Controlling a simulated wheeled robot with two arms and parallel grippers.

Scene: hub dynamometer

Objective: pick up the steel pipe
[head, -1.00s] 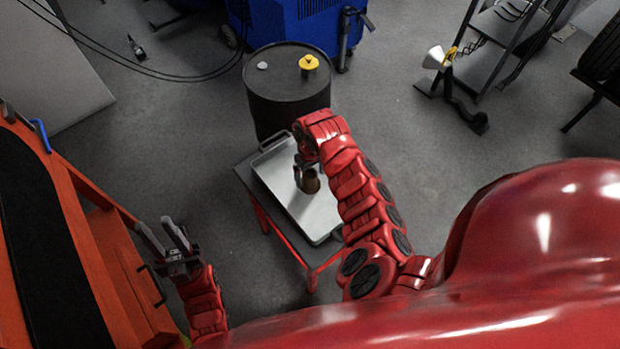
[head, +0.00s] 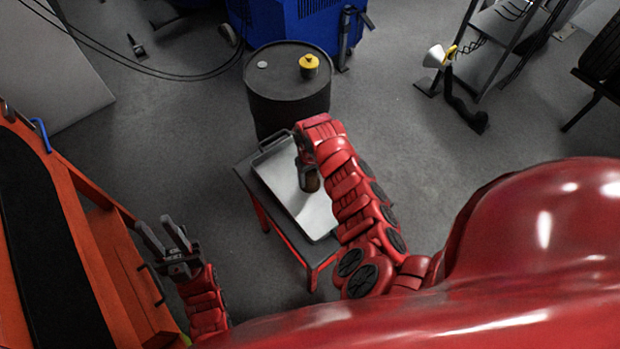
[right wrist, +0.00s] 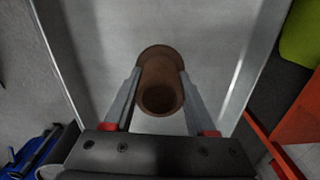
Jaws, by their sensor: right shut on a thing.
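The steel pipe is a short, brown, rusty tube. In the right wrist view the pipe (right wrist: 160,82) stands between the two fingers of my right gripper (right wrist: 160,88), with its open end toward the camera. The fingers are shut on its sides. In the head view the pipe (head: 312,183) is mostly hidden by my right gripper (head: 306,172), over the metal tray (head: 318,222). I cannot tell whether the pipe touches the tray. My left gripper (head: 164,238) is open and empty, beside the orange frame at the left.
The tray lies on a small red-legged table (head: 290,250). A black drum (head: 288,98) with a yellow cap (head: 309,62) stands just behind it. An orange frame (head: 105,255) is at the left. Open floor (head: 440,170) lies to the right.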

